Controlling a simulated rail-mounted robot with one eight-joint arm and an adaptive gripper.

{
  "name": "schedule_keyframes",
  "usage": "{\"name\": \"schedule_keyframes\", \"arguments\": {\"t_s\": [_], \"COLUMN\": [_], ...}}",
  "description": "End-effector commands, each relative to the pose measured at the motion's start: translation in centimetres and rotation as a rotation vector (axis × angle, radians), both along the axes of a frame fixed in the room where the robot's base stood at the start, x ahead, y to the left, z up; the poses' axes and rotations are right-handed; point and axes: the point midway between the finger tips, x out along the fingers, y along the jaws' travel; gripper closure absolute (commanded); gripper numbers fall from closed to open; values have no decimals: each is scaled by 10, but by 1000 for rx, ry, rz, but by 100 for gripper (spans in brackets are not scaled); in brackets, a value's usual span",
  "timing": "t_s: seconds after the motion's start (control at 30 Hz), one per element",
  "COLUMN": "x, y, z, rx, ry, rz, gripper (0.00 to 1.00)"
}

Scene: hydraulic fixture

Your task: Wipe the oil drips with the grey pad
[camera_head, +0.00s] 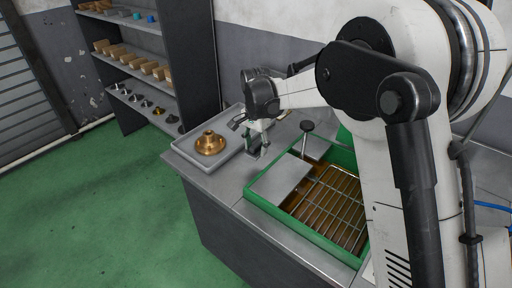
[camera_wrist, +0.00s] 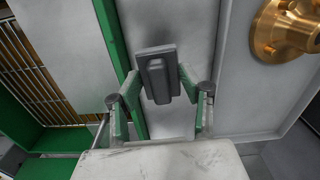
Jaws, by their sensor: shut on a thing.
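The grey pad (camera_wrist: 158,72) is a dark grey block with a raised grip. In the wrist view it sits between the two fingers of my gripper (camera_wrist: 160,84), which is shut on it. In the head view my gripper (camera_head: 256,143) points down over the metal bench top, between the grey tray and the green-framed basin. I cannot tell from these views whether the pad touches the surface. I cannot make out any oil drips; the area under the pad is hidden.
A grey tray (camera_head: 182,152) with a brass flanged part (camera_head: 210,143) lies at the left. The green basin (camera_head: 291,216) with a wire grate (camera_head: 330,205) is at the right, near a black-knobbed post (camera_head: 307,127). A shelf (camera_head: 140,52) with parts stands behind.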

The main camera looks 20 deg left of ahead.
Motion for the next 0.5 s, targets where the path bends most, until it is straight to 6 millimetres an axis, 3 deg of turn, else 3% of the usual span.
{"name": "schedule_keyframes", "arguments": {"t_s": [0.5], "x": [0], "y": [0], "z": [30], "rx": [0], "ry": [0], "rz": [0], "gripper": [95]}}
